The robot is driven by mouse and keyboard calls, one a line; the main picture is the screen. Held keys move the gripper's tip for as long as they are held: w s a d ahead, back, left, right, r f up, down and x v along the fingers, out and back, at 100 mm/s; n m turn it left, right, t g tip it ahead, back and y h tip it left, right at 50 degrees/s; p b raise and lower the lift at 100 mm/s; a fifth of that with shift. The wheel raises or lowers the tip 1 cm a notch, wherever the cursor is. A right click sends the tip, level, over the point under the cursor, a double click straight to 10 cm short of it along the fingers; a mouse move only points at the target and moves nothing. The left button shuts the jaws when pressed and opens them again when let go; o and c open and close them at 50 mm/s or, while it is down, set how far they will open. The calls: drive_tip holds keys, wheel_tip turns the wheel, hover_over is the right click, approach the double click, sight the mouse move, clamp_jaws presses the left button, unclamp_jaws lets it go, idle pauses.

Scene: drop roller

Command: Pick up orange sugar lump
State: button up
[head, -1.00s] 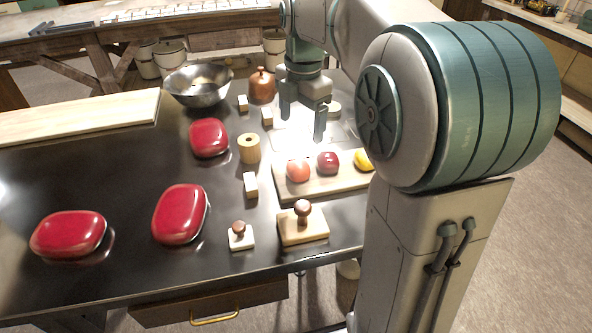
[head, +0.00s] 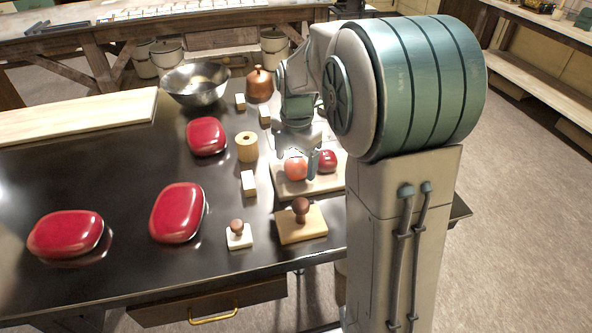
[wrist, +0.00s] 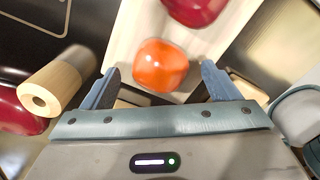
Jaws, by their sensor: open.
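The orange sugar lump (head: 296,168) is a rounded, glossy orange piece on a pale wooden board (head: 284,189). It also shows in the wrist view (wrist: 160,65), ahead of and between my fingers. My gripper (head: 299,160) is over the board close to the lump, pointing down. In the wrist view my gripper (wrist: 160,84) is open, with one blue-grey finger to each side of the lump and nothing held. I cannot tell the exact height of the fingertips above the lump.
A dark red lump (head: 327,161) sits on the board beside the orange one. A wooden spool (head: 247,147), a small pale block (head: 249,183) and a knobbed wooden stamp (head: 301,222) stand close by. Red lidded shapes (head: 178,212) lie to the left on the dark table.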

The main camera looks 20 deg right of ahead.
drive_tip(key=shift+f, duration=0.8)
drive_tip(key=c, duration=1.1)
drive_tip(key=shift+r, duration=0.1)
